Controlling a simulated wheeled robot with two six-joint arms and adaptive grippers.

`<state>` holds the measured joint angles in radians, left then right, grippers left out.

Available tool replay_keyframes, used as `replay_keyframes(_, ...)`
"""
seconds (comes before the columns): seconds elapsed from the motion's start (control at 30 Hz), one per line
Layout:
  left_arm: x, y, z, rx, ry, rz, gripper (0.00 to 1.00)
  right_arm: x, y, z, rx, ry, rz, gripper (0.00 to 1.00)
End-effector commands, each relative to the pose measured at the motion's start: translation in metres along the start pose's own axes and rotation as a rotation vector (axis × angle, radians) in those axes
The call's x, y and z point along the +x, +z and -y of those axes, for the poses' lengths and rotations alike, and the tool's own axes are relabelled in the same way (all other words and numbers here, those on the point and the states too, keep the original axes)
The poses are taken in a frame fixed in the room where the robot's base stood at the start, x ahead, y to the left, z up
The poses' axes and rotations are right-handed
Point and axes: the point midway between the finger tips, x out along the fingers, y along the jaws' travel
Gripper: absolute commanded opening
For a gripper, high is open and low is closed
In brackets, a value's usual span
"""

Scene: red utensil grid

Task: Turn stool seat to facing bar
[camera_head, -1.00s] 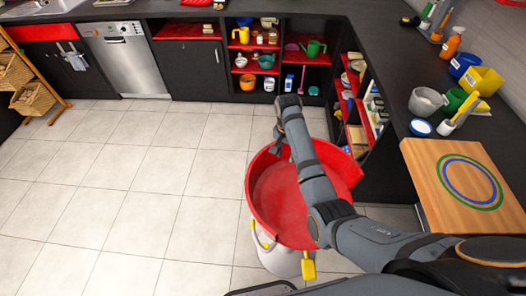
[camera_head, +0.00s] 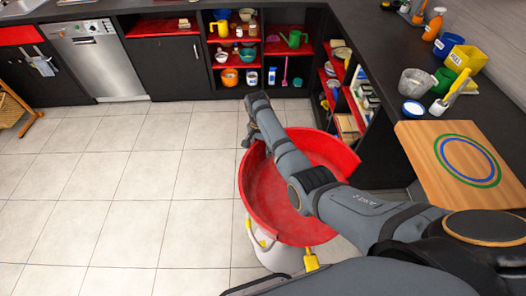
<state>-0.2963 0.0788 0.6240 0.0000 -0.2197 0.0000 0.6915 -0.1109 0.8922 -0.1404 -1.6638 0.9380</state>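The stool has a round red seat (camera_head: 270,196) with a raised red rim, on a white bucket-like base (camera_head: 277,258) with yellow parts. The rim shows at the left, far and right sides of the seat. My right arm reaches across the seat from the lower right. My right gripper (camera_head: 247,138) points down at the far left edge of the rim; its fingers are small and dark, and contact with the rim cannot be told. The black bar counter (camera_head: 402,62) runs along the right. My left gripper is not in view.
Shelves with red boards (camera_head: 285,48) and a steel dishwasher (camera_head: 98,62) line the back. The tiled floor (camera_head: 130,190) left of the stool is clear.

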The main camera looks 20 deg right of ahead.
Motion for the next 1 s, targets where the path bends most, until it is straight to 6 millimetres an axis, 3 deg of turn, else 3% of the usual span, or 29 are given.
replay_keyframes(0.13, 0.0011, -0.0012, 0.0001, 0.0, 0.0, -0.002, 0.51, 0.011, -0.0002, -0.0001, 0.0, 0.0, 0.0, 0.35)
replay_keyframes(0.37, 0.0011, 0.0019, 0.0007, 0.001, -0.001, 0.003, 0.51, 0.0123, -0.0003, -0.0001, 0.0, -0.001, -0.001, 0.35)
replay_keyframes(0.67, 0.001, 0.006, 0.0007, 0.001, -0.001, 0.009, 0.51, 0.0121, -0.0003, -0.0001, 0.0, -0.001, -0.001, 0.0)
replay_keyframes(1.0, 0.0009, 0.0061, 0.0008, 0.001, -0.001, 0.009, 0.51, 0.0116, -0.0004, 0.0003, -0.001, -0.002, -0.002, 0.0)
